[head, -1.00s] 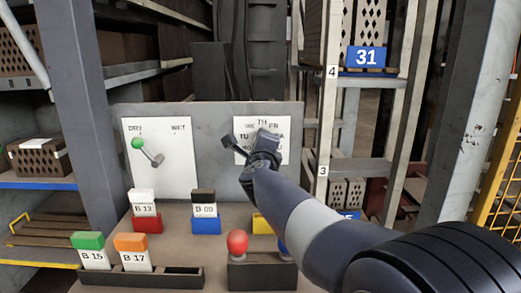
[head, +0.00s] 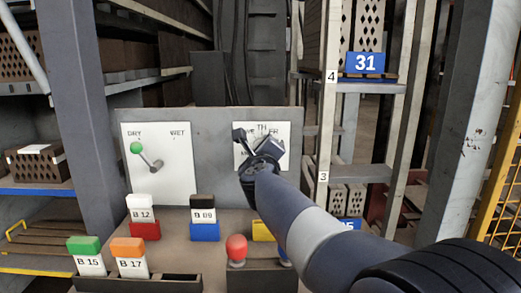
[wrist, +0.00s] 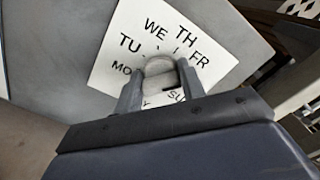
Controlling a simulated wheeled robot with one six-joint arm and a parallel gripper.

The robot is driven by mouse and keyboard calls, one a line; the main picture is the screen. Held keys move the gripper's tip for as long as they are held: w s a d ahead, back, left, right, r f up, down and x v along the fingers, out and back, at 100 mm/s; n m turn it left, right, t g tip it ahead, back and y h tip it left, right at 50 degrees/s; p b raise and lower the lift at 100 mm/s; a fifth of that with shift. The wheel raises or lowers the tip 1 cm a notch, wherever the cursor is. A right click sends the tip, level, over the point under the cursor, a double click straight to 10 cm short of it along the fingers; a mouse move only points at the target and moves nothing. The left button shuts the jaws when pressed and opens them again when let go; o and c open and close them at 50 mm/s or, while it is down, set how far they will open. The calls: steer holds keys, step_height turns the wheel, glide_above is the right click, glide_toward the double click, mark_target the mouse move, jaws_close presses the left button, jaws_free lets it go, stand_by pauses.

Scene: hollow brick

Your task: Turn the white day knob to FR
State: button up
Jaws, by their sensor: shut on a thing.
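The white day knob (wrist: 158,67) sits on a white dial card (wrist: 108,68) with MO, TU, WE, TH, FR and SU readable around it. My gripper (wrist: 160,86) is shut on the knob, one finger on each side. FR is to the right of the knob in the wrist view, just right of TH. The knob's pointer is not clear, so I cannot tell which day it marks. In the head view the dial card (head: 283,131) is on the right of a grey panel (head: 216,150), and my gripper (head: 258,150) hides the knob.
A DRY/WET card (head: 175,185) with a green-tipped lever (head: 137,148) is on the panel's left. Below are labelled blocks, such as B 12 (head: 141,214) and B 09 (head: 204,215), and a red ball-topped lever (head: 237,247). Shelving posts (head: 325,110) stand to the right.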

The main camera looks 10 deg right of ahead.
steer(key=o, duration=1)
steer(key=s+a+p, duration=0.1)
steer(key=s+a, duration=0.1)
steer(key=s, duration=0.8)
steer(key=shift+s, duration=0.3)
steer(key=w, duration=0.3)
steer(key=w+d, duration=0.1)
steer(key=w, duration=0.3)
steer(key=w+d+b, duration=0.1)
steer(key=w, duration=0.2)
steer(key=shift+w, duration=0.35)
